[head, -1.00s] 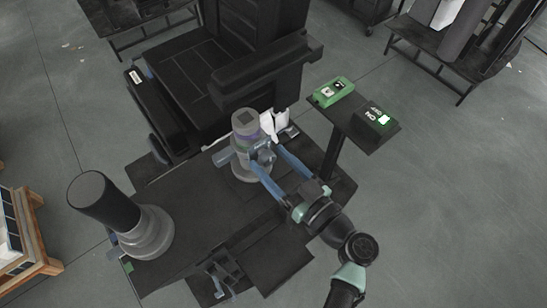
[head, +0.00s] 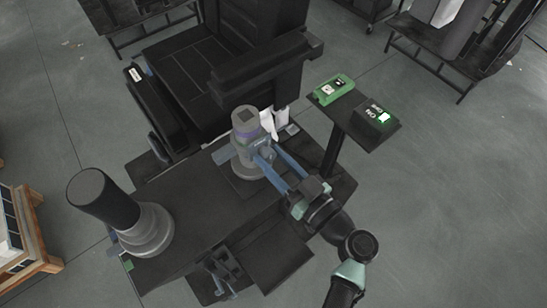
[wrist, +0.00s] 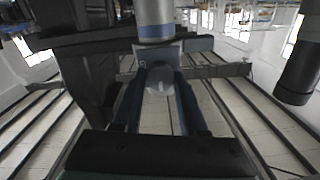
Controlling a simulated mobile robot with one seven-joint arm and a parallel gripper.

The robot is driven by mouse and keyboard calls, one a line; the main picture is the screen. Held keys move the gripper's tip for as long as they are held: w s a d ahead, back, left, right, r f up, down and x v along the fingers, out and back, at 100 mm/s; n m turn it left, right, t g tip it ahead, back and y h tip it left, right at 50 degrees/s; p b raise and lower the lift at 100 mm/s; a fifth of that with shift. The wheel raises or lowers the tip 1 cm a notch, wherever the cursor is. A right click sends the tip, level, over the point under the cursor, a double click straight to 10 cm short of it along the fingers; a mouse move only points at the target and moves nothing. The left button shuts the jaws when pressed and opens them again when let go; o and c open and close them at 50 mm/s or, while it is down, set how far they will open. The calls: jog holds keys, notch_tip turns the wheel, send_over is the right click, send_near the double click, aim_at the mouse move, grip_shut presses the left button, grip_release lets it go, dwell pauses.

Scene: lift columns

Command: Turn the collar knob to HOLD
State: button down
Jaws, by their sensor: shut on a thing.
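A grey lift column (head: 245,119) with a blue-violet band stands on the dark platform; it also shows at the top of the wrist view (wrist: 154,14). The collar below the band carries a round grey knob (wrist: 160,82), facing my gripper. My gripper (head: 267,154) has long blue fingers reaching up to the collar. In the wrist view the fingers lie close along both sides of the knob, and my gripper is shut on it. The knob's marks are too small to read, so its setting cannot be told.
A second column (head: 104,200) with a black top stands at the left of the platform. A side stand at right holds a green box (head: 333,89) and a black box with a lit green display (head: 375,117). A large dark machine (head: 215,70) stands behind.

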jog(key=m+b, duration=0.2)
jog(key=m, duration=0.2)
jog(key=shift+f, duration=0.1)
jog(key=m, duration=0.4)
jog(key=shift+m, duration=0.4)
jog(key=m, duration=0.4)
jog(key=shift+m, duration=0.3)
jog(key=m+p, duration=0.1)
jog(key=m, duration=0.3)
jog(key=shift+t, duration=0.3)
jog(key=shift+m, duration=0.4)
jog(key=shift+c, duration=2.2)
grip_release()
